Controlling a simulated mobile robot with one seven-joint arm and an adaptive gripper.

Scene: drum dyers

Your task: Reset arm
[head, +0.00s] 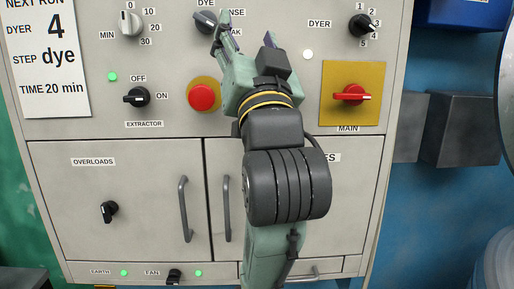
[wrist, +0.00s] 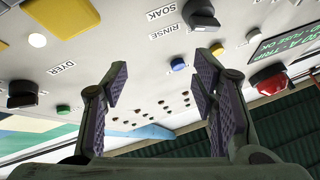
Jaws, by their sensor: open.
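My gripper (head: 246,36) is raised in front of the upper control panel (head: 230,125) in the head view. Its fingers point up toward the panel's top edge. In the wrist view my gripper (wrist: 161,72) is open, with its two dark ribbed pads apart and nothing between them. Rows of small dark holes on the panel show beyond the gap. My arm rises from the bottom of the head view and hides part of the right cabinet door and the middle of the panel.
The panel carries a red button (head: 201,97), a red main switch (head: 350,95), a dyer knob (head: 362,25) and an extractor knob (head: 136,97). A door handle (head: 184,208) sticks out at lower left. The wrist view shows a blue button (wrist: 178,64) and a soak/rinse knob (wrist: 200,14).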

